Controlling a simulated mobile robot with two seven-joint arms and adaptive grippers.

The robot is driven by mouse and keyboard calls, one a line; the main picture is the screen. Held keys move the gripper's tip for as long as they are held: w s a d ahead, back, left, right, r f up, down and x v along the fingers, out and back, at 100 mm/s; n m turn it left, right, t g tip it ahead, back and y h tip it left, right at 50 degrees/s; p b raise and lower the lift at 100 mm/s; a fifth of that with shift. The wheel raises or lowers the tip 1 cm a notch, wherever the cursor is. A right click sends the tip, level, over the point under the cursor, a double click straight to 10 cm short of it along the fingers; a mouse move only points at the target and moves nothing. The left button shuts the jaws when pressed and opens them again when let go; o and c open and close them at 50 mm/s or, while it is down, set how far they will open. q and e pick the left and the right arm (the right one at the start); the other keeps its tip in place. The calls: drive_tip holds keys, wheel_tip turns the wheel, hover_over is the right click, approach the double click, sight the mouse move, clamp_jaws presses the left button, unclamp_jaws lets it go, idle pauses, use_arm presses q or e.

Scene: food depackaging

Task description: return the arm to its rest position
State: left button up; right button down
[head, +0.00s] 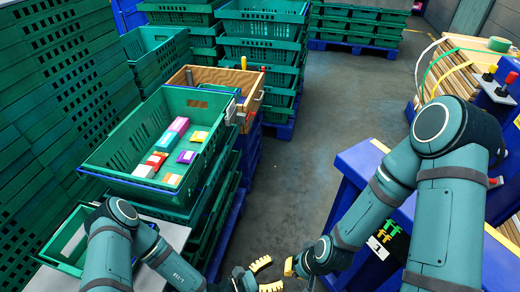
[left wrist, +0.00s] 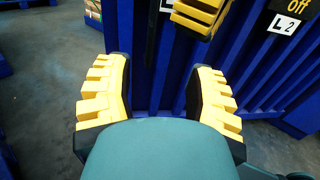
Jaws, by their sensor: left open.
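My left gripper (head: 265,276) is at the bottom middle of the head view, its yellow fingers apart with nothing between them. In the left wrist view its two ribbed yellow fingers (left wrist: 158,98) are wide apart and empty, with a blue ribbed wall behind them. My right gripper (head: 289,267) is just to the right of the left one in the head view; only a little of its yellow finger shows past the arm. A yellow ribbed piece at the top of the left wrist view looks like part of the right gripper, but its opening is unclear.
A green crate (head: 104,157) with several small colored packages stands left of the left arm's reach. A wooden box (head: 208,75) is behind it. A blue bin (head: 352,165) stands at the right, partly behind my right arm. Grey floor (head: 305,165) lies clear between them.

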use_arm(q)
drive_tip(key=s+a+m+g+y, duration=0.7)
drive_tip(key=s+m+g, duration=0.5)
drive_tip(key=m+g, duration=0.15)
drive_tip(key=w+a+r+m+t+y, duration=0.4)
drive_tip(key=w+a+m+t+y, duration=0.1)
drive_tip(key=w, duration=0.6)
drive_tip(key=shift+a+r+m+t+y, duration=0.15)
drive_tip(key=shift+a+m+t+y, duration=0.15)
drive_tip(key=shift+a+m+t, duration=0.8)
drive_tip(key=shift+w+d+t, duration=0.1)
drive_tip(key=shift+d+t, duration=0.2)
drive_tip(key=shift+t, duration=0.15)
drive_tip(key=shift+c, duration=0.3)
